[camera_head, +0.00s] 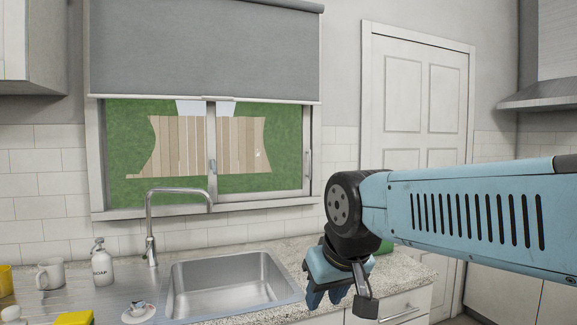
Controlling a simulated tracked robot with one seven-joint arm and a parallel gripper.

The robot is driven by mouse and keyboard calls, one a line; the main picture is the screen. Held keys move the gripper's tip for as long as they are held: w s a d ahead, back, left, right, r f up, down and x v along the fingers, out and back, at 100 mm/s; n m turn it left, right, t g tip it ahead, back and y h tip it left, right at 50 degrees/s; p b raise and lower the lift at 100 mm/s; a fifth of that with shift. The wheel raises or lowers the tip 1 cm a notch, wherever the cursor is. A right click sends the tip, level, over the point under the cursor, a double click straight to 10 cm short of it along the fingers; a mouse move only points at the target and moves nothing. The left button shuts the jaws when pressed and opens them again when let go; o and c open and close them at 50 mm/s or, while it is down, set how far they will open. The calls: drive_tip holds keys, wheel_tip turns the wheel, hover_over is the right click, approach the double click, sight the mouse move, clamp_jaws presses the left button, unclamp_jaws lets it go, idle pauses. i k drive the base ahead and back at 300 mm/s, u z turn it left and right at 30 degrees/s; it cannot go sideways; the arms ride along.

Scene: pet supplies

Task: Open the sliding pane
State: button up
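The window above the sink has two glazed panes, a left pane (155,150) and a right pane (260,150), meeting at a central upright. A small light handle (212,167) sits on that upright, and another small fitting (308,163) sits on the right side frame. I cannot tell which pane slides; no open gap shows. My gripper (332,297) hangs low at the right of the sink, pointing down over the counter. It is well below and right of the window, apart from both fittings. Its fingers are bunched and partly hidden, so their opening is unclear.
A grey blind (205,50) covers the window's top. The tall faucet (150,225) stands before the left pane, over the steel sink (225,285). A soap bottle (103,262), a mug (50,273) and a yellow sponge (74,318) are on the left. Space before the right pane is clear.

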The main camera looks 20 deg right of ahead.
sight(305, 153)
drive_tip(key=z, duration=0.2)
drive_tip(key=i, duration=0.85)
drive_tip(key=u, duration=0.1)
